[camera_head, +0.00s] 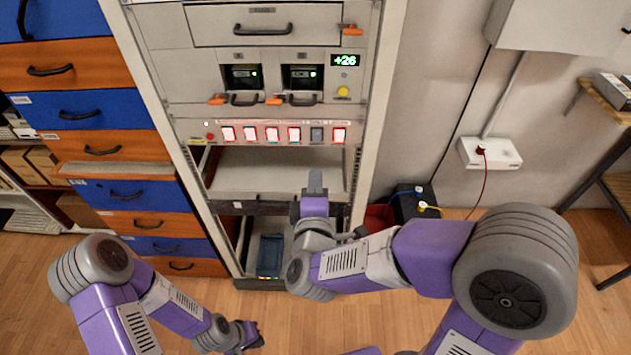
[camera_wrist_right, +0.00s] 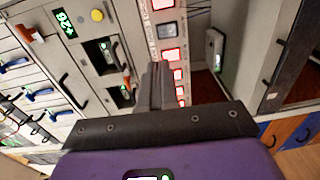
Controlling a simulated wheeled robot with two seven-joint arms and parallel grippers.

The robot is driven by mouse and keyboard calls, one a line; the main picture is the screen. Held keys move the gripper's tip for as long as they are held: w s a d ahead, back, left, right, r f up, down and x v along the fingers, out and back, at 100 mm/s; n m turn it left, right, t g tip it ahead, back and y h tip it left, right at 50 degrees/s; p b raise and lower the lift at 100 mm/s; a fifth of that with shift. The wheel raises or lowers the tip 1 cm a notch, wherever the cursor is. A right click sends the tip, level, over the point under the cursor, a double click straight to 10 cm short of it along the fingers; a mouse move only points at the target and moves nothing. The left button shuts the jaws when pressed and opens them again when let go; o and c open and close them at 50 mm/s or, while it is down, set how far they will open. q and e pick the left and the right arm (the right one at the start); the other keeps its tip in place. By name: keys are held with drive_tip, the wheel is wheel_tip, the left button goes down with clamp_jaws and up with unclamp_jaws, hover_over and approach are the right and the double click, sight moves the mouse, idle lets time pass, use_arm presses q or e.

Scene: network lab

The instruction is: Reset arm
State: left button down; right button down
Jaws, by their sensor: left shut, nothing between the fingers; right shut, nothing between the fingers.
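My right gripper (camera_head: 315,182) is in front of the equipment rack, just over its open middle bay, with its fingers pointing up in the head view. Its fingers (camera_wrist_right: 154,84) are together and empty in the right wrist view. My right arm reaches in from the right, bent at the elbow. My left gripper (camera_head: 250,338) is low over the floor, left of centre, shut and away from anything. My left arm hangs bent in front of the drawer cabinet.
The rack (camera_head: 375,60) has a row of lit red switches (camera_head: 271,134), two modules and a +26 display (camera_head: 345,60). A lower drawer with a blue tray (camera_head: 270,255) stands open. Blue and orange drawers (camera_head: 90,110) are left. A wall socket box (camera_head: 490,153) and a shelf are right.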

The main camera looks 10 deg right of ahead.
idle(0.4)
wheel_tip(320, 180, down, 27)
drive_tip(key=m+g+y, duration=0.5)
drive_tip(key=m+g, duration=0.3)
drive_tip(key=s+a+f+m+g+y, duration=0.1)
drive_tip(key=s+f+m+g+y, duration=0.2)
drive_tip(key=s+f+m+g, duration=0.5)
drive_tip(key=s+f+m, duration=0.1)
drive_tip(key=s+f, duration=0.6)
drive_tip(key=s, duration=0.2)
drive_tip(key=shift+a+m+g+y, duration=0.3)
drive_tip(key=shift+a+y, duration=0.05)
drive_tip(key=shift+y, duration=0.05)
drive_tip(key=shift+f, duration=0.1)
